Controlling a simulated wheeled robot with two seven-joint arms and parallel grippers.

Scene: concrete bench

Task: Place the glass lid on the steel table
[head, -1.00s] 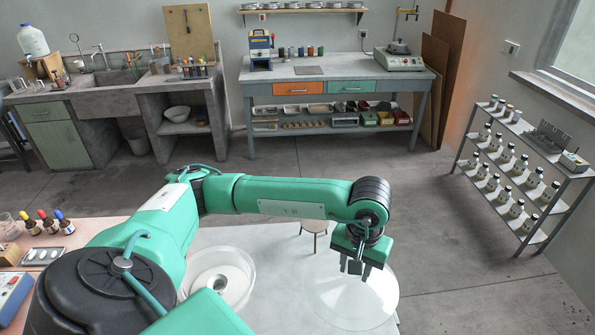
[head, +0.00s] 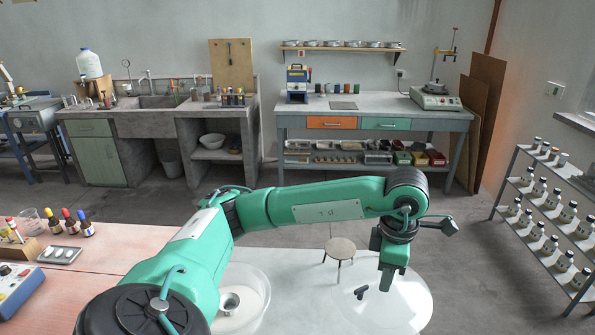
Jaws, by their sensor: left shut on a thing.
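The glass lid (head: 412,300) is a large clear disc, in the lower right of the head view. My left gripper (head: 388,286) points down over its middle and is shut on it; the fingertips are hard to make out. A small dark piece (head: 361,292) shows just left of the gripper. The lid lies over the right part of the pale steel table (head: 300,290); I cannot tell if it touches the top. A round glass vessel (head: 262,290) with a metal ring inside stands on the table's left, partly hidden by my arm. My right gripper is out of view.
A small stool (head: 339,249) stands behind the table. A pinkish bench (head: 100,262) at left holds dropper bottles (head: 70,222), a tablet tray (head: 60,255) and a blue device (head: 15,290). A bottle rack (head: 545,215) stands at right. The table's middle is clear.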

